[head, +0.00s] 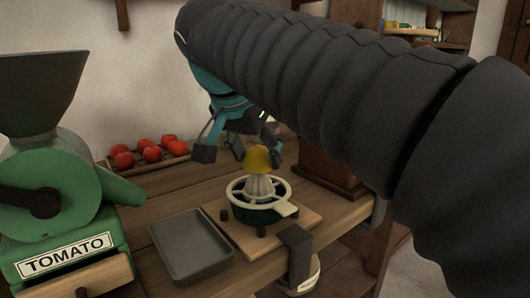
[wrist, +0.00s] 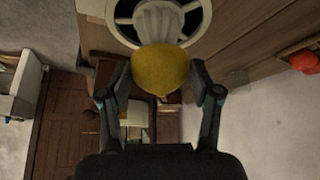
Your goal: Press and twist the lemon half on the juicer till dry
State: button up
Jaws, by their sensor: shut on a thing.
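The yellow lemon half (head: 257,158) is at the top of the juicer's pale ribbed cone (head: 260,187), with its rounded side up. Much of the cone shows below it, and I cannot tell how firmly it is pressed. The juicer (head: 243,212) has a pale slotted ring over a dark green bowl and stands on a wooden board (head: 235,235). My gripper (head: 242,152) is shut on the lemon half from above. In the wrist view the lemon half (wrist: 160,72) is between the two fingers, in front of the cone (wrist: 159,22). The cut face is hidden.
A grey tray (head: 190,245) lies left of the board. A green tomato mill (head: 55,200) stands at the far left. Several red tomatoes (head: 150,153) sit on a rack by the wall. A dark wooden box (head: 325,165) stands close right of the juicer, near the table's edge.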

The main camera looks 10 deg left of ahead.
jog(key=shift+f+b, duration=0.4)
jog(key=shift+f, duration=0.1)
dwell(0.5)
jog(key=n+y, duration=0.1)
jog(key=n, duration=0.2)
jog(key=shift+s+f+y+b, duration=0.1)
jog(key=shift+f+y+b, duration=0.15)
jog(key=shift+y+b, duration=0.15)
jog(key=shift+c, duration=0.5)
jog(key=shift+a+m+h+p, duration=0.1)
jog(key=shift+m+h+p, duration=0.6)
jog(key=shift+m, duration=0.2)
jog(key=shift+r+m+g+h+p, duration=0.1)
jog(key=shift+m+g+h+p, duration=0.1)
jog(key=shift+m+h+p, duration=0.7)
jog(key=shift+r+m+g+h+p, duration=0.1)
jog(key=shift+m+g+h+p, duration=0.15)
jog(key=shift+m, duration=1.15)
jog(key=shift+d+f, duration=0.1)
jog(key=shift+d, duration=0.1)
